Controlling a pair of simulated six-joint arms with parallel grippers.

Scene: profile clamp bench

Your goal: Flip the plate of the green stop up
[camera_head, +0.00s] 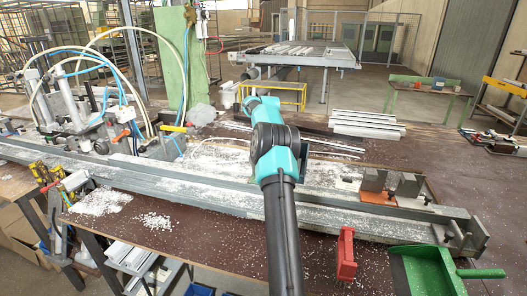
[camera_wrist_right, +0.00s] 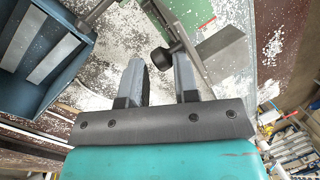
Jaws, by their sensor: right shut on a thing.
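In the right wrist view a green surface (camera_wrist_right: 190,12), likely part of the green stop, shows at the top, with a grey plate (camera_wrist_right: 220,42) below and right of it. A rod with a black knob (camera_wrist_right: 161,59) runs near them. My right gripper (camera_wrist_right: 160,70) has its two fingers around the knob end and is shut on it; the exact contact is hard to see. In the head view an arm of mine fills the middle; it hides its own gripper and whatever lies behind it, and I cannot make out the green stop. My left gripper is not in view.
Long grey profile rails (camera_head: 190,188) cross the bench, strewn with white chips. A hose-fed clamp machine (camera_head: 75,110) stands left. A blue bin (camera_wrist_right: 40,50) shows in the wrist view.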

